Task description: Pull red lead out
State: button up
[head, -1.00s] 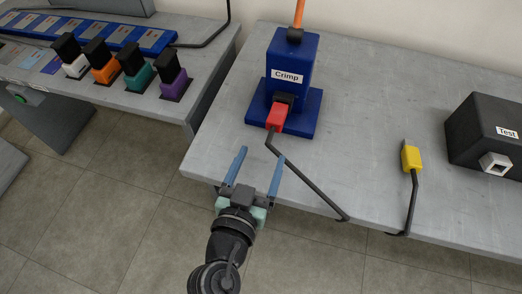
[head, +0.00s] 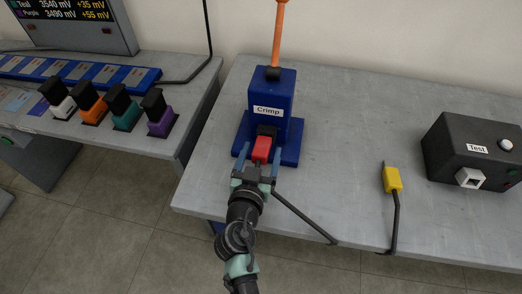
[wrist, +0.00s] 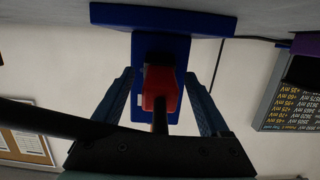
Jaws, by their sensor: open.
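The red lead's plug (head: 262,149) sits at the front of the blue Crimp machine (head: 269,98), against its dark socket. Its black cable (head: 305,217) runs down and right to the table edge. My gripper (head: 258,158) is open, with one blue finger on each side of the red plug. In the wrist view, the red plug (wrist: 160,88) lies between the two spread fingers (wrist: 160,85), with gaps on both sides. The wrist view shows the cable passing close to the gripper's palm.
A yellow plug on a cable (head: 392,180) lies to the right, near the black Test box (head: 473,150). White, orange, teal and purple plugs (head: 160,114) stand on the left table. The orange lever (head: 281,35) rises above the Crimp machine. Bare tabletop lies between machine and yellow plug.

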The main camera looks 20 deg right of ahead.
grip_shut()
dwell(0.8)
